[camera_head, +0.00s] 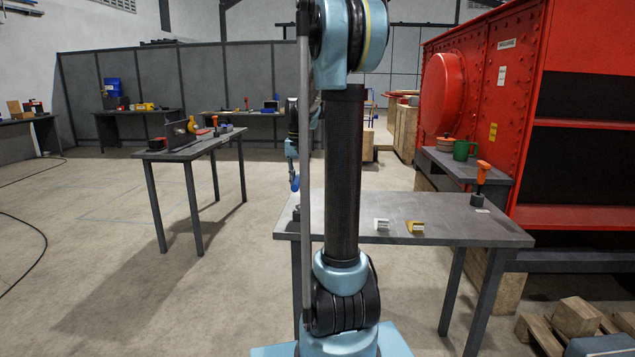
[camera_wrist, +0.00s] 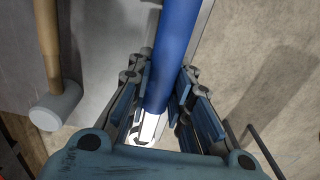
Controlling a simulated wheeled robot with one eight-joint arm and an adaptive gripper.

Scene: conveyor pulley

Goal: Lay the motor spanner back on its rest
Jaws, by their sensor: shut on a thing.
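The motor spanner, as far as I can tell, is the blue-handled tool (camera_wrist: 178,45) in the wrist view, with a shiny metal part (camera_wrist: 147,128) near the palm. My gripper (camera_wrist: 160,95) is shut on it, a finger at each side of the blue handle. In the head view my gripper (camera_head: 291,150) is partly hidden behind my arm, left of the column, and a blue piece (camera_head: 295,184) hangs below it, above the near table's left end. I cannot make out the spanner's rest for certain; my arm hides part of that table.
The near grey table (camera_head: 450,232) carries a white block (camera_head: 381,224), a yellow block (camera_head: 415,227) and an upright orange-handled tool (camera_head: 482,172). A wooden-handled mallet (camera_wrist: 47,45) lies left of the spanner in the wrist view. A red machine (camera_head: 490,100) stands at right.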

